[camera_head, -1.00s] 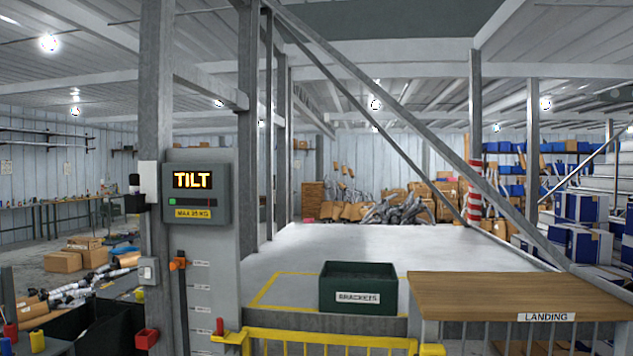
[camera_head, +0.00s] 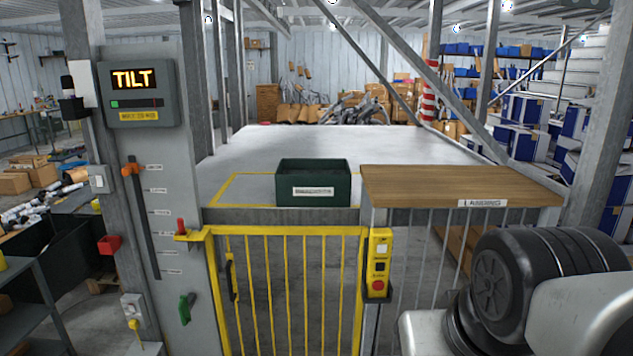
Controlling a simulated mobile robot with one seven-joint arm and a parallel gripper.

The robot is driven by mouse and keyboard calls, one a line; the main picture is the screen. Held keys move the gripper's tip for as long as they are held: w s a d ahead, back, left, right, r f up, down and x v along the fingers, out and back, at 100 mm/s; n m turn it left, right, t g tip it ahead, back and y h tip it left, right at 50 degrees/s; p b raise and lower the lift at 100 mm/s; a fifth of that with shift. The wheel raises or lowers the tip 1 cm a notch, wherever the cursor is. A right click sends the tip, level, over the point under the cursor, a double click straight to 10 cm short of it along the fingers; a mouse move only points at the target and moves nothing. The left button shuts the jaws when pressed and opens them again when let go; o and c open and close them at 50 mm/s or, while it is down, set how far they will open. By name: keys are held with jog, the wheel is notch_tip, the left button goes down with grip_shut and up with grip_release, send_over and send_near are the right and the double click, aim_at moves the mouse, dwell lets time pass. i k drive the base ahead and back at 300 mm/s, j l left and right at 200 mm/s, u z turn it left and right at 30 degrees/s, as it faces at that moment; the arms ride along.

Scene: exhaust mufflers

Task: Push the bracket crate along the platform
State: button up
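The bracket crate (camera_head: 314,188) is a dark green open box with a white label on its front. It stands on the grey platform (camera_head: 300,146) near its front edge, beside the left end of the wooden landing top. A yellow painted line (camera_head: 222,186) runs on the platform left of and behind the crate. What is inside the crate cannot be seen. A display (camera_head: 141,92) at the left reads "TILT". Part of my arm shows at the lower right, apart from the crate; my gripper is not in view.
A shut-looking yellow barred gate (camera_head: 285,290) stands below the platform's front edge. A yellow button box (camera_head: 379,263) hangs at its right. The wooden landing top (camera_head: 455,184) lies right of the crate. Grey posts and a diagonal brace frame the platform. Its surface behind the crate is clear.

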aim_at(299, 183)
jog(key=i+j, duration=0.6)
jog(key=j, duration=0.25)
jog(key=i+j, duration=0.4)
jog(key=i, duration=0.15)
jog(key=i+j, duration=0.5)
jog(key=i, duration=0.25)
jog(key=i+j, duration=0.1)
jog(key=i, duration=0.3)
jog(key=l+z, duration=0.05)
